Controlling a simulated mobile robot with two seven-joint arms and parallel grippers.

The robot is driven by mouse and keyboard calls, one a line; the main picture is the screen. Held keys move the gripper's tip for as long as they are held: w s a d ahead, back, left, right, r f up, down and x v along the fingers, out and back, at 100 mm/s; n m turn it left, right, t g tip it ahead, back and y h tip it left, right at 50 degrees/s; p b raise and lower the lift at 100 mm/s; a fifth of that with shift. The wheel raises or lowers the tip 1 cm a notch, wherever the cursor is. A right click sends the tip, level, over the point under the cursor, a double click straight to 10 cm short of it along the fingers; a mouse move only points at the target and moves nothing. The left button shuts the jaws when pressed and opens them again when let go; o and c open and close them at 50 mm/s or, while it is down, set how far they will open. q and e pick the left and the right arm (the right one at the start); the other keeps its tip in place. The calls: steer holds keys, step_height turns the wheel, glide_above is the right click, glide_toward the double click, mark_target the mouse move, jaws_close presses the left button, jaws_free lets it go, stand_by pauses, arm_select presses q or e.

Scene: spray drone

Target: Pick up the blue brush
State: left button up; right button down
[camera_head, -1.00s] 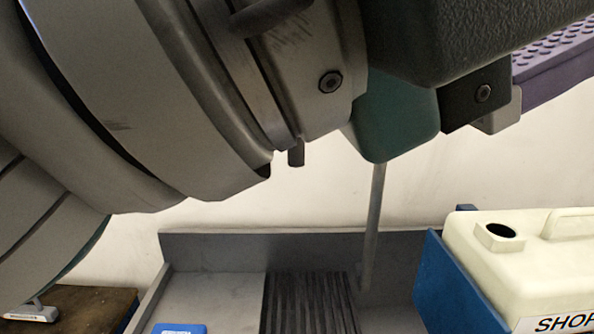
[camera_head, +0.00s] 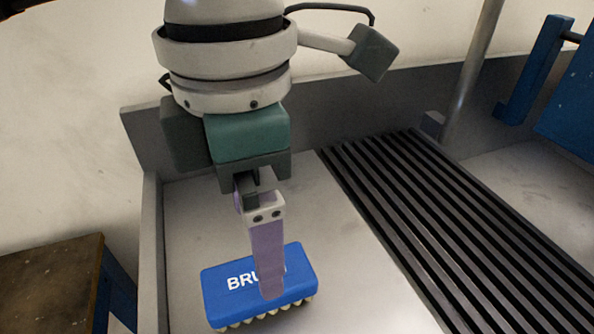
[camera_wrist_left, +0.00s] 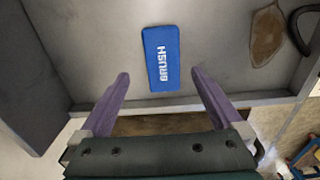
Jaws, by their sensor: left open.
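The blue brush (camera_head: 225,294), lettered on its top and with pale bristles below, lies on a light grey tray surface (camera_head: 205,215) in the head view. It also shows in the left wrist view (camera_wrist_left: 161,40), lying lengthwise ahead of the fingers. My left gripper (camera_head: 270,292) hangs above it, and one purple finger hides part of the lettering in the head view. In the left wrist view the open fingers (camera_wrist_left: 159,76) are spread to either side of the brush's near end, with nothing held. I cannot tell how much height is left between fingertips and brush.
A dark ribbed strip (camera_head: 440,230) runs along the tray right of the brush. A grey raised rim (camera_head: 152,260) bounds the tray on the left. A metal pole (camera_head: 472,70) and a blue panel (camera_head: 570,115) stand farther right. A brown-topped table (camera_head: 50,280) is at lower left.

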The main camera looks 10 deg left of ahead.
arm_select(q)
steer(key=shift+s+d+f, duration=0.1)
steer(key=shift+d+f, duration=0.1)
steer(key=shift+f, duration=0.85)
steer(key=f, duration=0.5)
steer(key=shift+s+a+f, duration=0.15)
steer(key=shift+s+a, duration=0.05)
steer(key=shift+a, duration=0.05)
steer(key=c, duration=1.5)
step_height(320, 180, up, 20)
steer(key=shift+r+p, duration=0.1)
steer(key=shift+p, duration=0.5)
